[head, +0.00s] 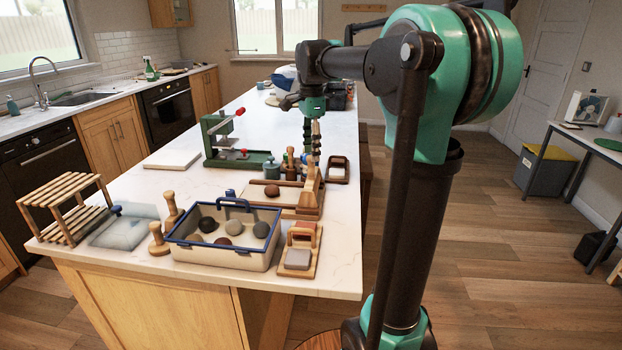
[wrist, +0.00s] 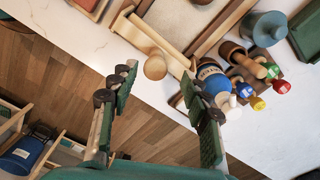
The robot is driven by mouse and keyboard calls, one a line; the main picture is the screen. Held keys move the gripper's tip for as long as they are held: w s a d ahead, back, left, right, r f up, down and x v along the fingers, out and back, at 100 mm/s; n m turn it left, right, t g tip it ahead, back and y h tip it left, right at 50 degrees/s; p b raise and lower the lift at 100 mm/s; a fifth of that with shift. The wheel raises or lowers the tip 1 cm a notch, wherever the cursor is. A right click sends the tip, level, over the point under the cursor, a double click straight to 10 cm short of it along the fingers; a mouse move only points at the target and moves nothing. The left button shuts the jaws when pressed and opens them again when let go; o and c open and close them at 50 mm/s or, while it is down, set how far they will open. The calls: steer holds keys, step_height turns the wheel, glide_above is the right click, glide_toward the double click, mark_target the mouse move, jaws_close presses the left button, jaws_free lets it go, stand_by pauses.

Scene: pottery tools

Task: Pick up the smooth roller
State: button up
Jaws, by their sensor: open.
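A plain pale wooden rod with a round knob end (wrist: 155,67), which looks like the smooth roller, lies along a wooden frame near the counter's edge in the wrist view. My gripper (wrist: 160,72) is open and empty. Its two fingers appear on either side of the knob in that picture, but how far above it they are cannot be told. In the head view my gripper (head: 314,143) points down over the wooden frame (head: 310,202) at the counter's right side. The roller is hard to make out there.
On the white counter (head: 160,190) are a blue-rimmed tray (head: 217,257), a green press (head: 222,140) and a wooden rack (head: 66,206).

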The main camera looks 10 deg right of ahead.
mark_target(311, 163)
steer(key=shift+s+a+f, duration=0.1)
steer(key=shift+s+f, duration=0.1)
steer(key=shift+f, duration=1.3)
steer(key=shift+s+f, duration=0.15)
steer(key=shift+f, duration=1.35)
jaws_close()
